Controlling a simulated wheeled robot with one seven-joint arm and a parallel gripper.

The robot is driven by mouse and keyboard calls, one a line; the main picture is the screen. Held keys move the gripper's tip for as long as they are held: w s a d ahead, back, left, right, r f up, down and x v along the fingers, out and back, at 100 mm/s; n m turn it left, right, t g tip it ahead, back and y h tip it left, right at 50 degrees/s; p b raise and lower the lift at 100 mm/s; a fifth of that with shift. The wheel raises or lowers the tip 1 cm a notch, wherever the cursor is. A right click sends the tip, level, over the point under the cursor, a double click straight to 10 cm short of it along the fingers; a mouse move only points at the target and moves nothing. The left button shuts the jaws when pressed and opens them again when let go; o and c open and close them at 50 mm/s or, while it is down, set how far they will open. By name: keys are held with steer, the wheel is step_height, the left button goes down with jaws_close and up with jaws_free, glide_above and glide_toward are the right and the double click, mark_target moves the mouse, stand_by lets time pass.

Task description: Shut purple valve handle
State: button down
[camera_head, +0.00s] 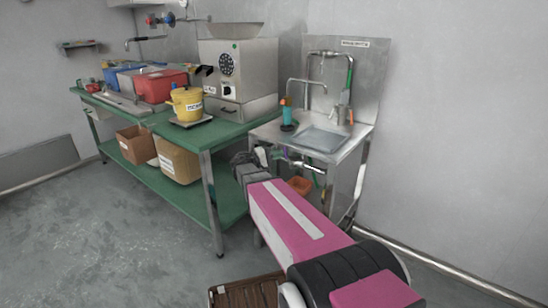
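A small purple spot (285,152), likely the purple valve handle, shows on the pipework under the front edge of the steel sink (319,139). It is too small here to tell its angle. My gripper (241,158) is a dark grey shape at the far end of my pink arm. It appears just left of the purple spot and in front of the sink's left side. Its fingers are small and blurred together, so I cannot tell whether they are open or whether they touch anything.
A green workbench (225,131) stands left of the sink, with a steel grinder (237,75) and a yellow pot (187,104). An orange container (300,185) is under the sink. A brown slatted crate (245,292) lies in front. The floor at left is clear.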

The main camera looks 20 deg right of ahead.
steer(key=shift+s+d+r, duration=0.2)
steer(key=shift+s+d, duration=0.05)
steer(key=shift+d+r, duration=0.1)
stand_by(0.6)
